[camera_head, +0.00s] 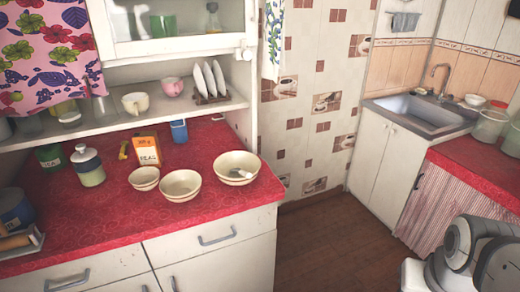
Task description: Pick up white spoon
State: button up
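A small whitish spoon (236,173) appears to lie inside the rightmost cream bowl (250,160), near the front right edge of the red counter. It is small in the picture, so its exact shape and which end is the handle are hard to tell. My gripper is not in view. Only pale grey and white links of my arm show at the bottom right corner, far from the bowl.
Two more cream bowls (180,185) (144,178) stand left of it on the red counter (110,215). Behind are an orange box (147,150), a blue cup (179,131) and a lidded jar (88,166). A shelf (150,115) overhangs the back. Brown floor (335,245) lies open to the right.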

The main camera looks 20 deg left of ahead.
aim_at(245, 174)
jog(key=u, duration=0.5)
jog(key=i, duration=0.8)
jog(key=u, duration=0.35)
jog(key=k, duration=0.9)
jog(key=u, duration=0.15)
jog(key=i, duration=0.9)
jog(key=z, duration=0.05)
